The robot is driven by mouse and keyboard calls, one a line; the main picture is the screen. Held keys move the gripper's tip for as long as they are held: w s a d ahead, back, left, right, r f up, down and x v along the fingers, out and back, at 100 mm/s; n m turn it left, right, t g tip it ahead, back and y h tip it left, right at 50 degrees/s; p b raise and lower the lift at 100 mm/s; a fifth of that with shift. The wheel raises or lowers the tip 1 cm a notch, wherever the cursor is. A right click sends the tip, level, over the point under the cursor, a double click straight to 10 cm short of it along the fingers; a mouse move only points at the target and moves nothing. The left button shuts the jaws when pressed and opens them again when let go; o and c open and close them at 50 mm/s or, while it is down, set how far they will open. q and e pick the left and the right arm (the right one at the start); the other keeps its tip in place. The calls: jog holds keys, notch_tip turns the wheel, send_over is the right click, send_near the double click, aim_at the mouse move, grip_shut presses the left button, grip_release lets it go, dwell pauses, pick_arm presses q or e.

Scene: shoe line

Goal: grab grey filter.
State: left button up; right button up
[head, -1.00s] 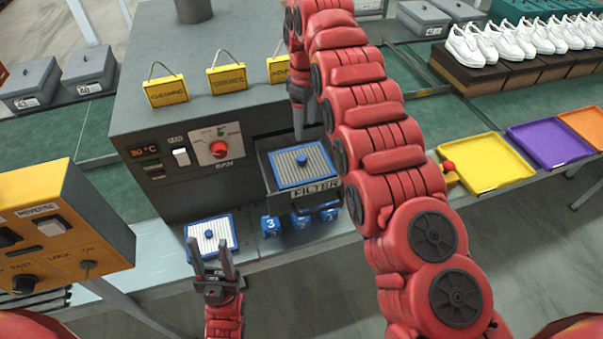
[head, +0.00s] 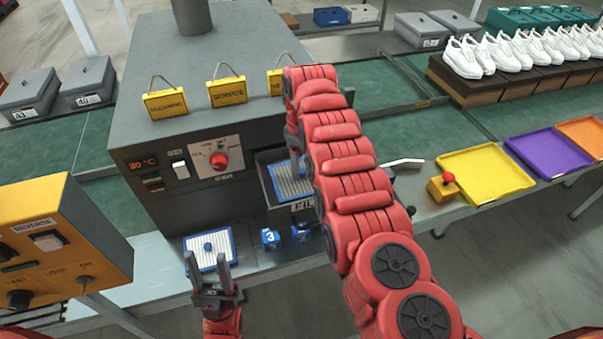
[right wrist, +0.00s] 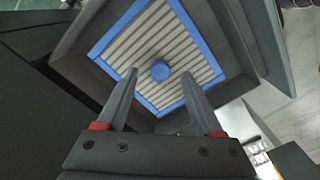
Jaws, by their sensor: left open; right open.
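The grey filter (head: 289,184), a striped square with a blue frame, lies in the open drawer of the dark machine. It fills much of the right wrist view (right wrist: 190,55), with a round blue knob (right wrist: 160,71) in its middle. My right gripper (right wrist: 158,82) is open, its fingers pointing at the filter on either side of the knob; whether they touch it I cannot tell. In the head view my right arm hides part of the drawer. My left gripper (head: 207,266) is open and empty in front of a whiter blue-framed filter (head: 208,240) on the table.
The drawer's dark walls (right wrist: 235,50) surround the filter. Blue numbered cubes (head: 270,238) stand below the drawer. An orange control box (head: 50,240) is at the left. A yellow tray (head: 485,176) and a purple tray (head: 550,153) lie at the right.

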jog(key=shift+f, duration=0.85)
grip_shut()
jog(key=shift+r, duration=0.1)
